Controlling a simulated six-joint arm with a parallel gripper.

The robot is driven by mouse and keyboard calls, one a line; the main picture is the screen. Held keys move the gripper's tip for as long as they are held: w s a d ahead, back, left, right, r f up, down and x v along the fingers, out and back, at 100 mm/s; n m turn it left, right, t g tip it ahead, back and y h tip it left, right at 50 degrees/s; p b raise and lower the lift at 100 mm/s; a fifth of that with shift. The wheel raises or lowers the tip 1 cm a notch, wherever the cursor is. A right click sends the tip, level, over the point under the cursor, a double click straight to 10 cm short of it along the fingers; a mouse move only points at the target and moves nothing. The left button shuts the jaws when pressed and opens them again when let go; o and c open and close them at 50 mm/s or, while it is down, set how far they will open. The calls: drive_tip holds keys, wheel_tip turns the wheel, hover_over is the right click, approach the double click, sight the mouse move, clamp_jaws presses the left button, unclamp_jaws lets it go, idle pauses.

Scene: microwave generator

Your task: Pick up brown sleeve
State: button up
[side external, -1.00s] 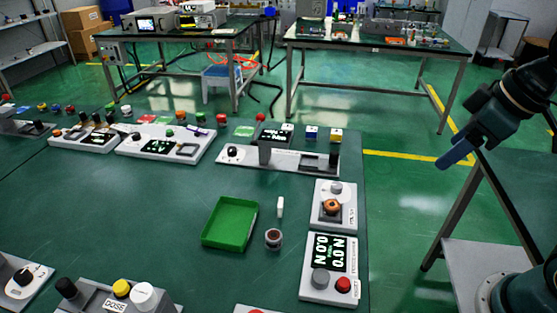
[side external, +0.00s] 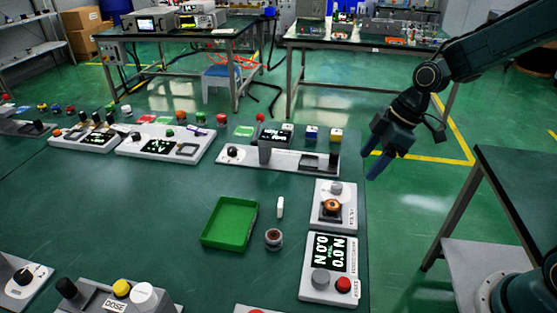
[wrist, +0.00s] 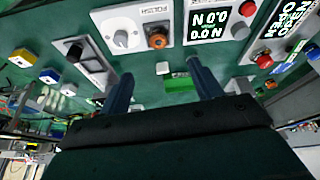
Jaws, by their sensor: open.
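A small short cylinder with a dark brown top and a paler rim (side external: 273,239), which looks like the brown sleeve, stands upright on the green table right of the green tray (side external: 203,240). I cannot make it out clearly in the wrist view. My gripper (side external: 377,164) is in the air beyond the table's right edge, up and right of the sleeve and well apart from it. Its blue fingers point down. In the wrist view my gripper (wrist: 160,78) has its two fingers spread with nothing between them.
A small white block (side external: 280,207) stands just behind the sleeve. To its right are a polish unit with an orange-brown ring (side external: 332,206) and a force display unit (side external: 330,265). A long grey fixture (side external: 290,163) lies behind. Table left of the tray is clear.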

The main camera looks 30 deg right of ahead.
drive_tip(key=shift+w+f, duration=0.55)
drive_tip(key=shift+f, duration=0.3)
hover_over(333, 204)
drive_tip(key=s+d, duration=0.2)
drive_tip(key=shift+n, duration=0.3)
drive_tip(key=shift+w+f, duration=0.1)
drive_tip(key=shift+f, duration=3.9)
drive_tip(key=shift+x, duration=2.55)
drive_tip(key=c, duration=1.1)
drive_tip(key=shift+r, duration=0.15)
wheel_tip(333, 204, up, 20)
drive_tip(key=shift+f, duration=0.1)
